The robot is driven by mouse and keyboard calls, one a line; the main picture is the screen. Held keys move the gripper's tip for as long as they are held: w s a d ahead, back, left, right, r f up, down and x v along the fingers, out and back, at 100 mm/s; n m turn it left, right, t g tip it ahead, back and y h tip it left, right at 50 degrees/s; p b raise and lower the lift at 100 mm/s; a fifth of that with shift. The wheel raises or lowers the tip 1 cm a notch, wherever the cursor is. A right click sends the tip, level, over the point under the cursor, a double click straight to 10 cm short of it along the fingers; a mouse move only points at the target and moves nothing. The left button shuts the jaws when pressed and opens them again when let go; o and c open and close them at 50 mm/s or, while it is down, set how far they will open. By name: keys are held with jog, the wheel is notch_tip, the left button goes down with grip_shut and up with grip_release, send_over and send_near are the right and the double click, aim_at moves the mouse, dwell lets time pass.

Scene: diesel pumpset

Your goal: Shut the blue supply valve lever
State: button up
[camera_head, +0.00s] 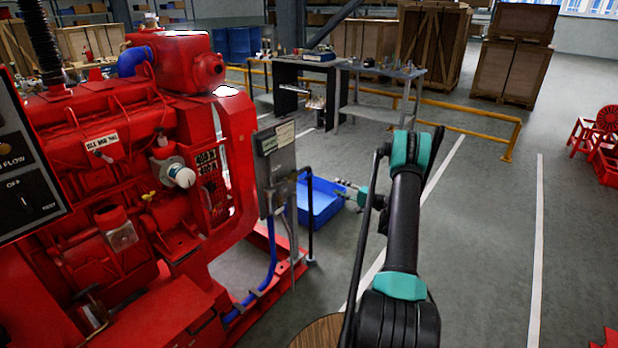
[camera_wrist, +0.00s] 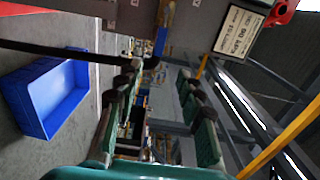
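My gripper (camera_head: 343,189) is in front of the grey panel (camera_head: 276,165), to its right in the head view. In the wrist view my gripper (camera_wrist: 159,69) has its two fingers spread apart with nothing held between them. A thin black upright post (camera_head: 310,225) stands beside the panel. In the wrist view the post (camera_wrist: 60,51) runs in from the left, and its end shows near the fingertips. A small blue patch (camera_wrist: 160,41) shows past the fingertips; I cannot tell whether it is the valve lever. No blue lever is clearly visible in the head view.
A red diesel engine (camera_head: 120,150) fills the left. A blue hose (camera_head: 266,275) runs down near the panel stand. A blue tray (camera_head: 325,205) lies on the floor behind my gripper. A yellow rail (camera_head: 470,115) and workbenches are farther back.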

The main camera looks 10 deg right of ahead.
aim_at(310, 176)
jog(key=x, duration=1.7)
jog(key=shift+w+a+f, duration=0.1)
jog(key=shift+w+f, duration=0.05)
grip_shut()
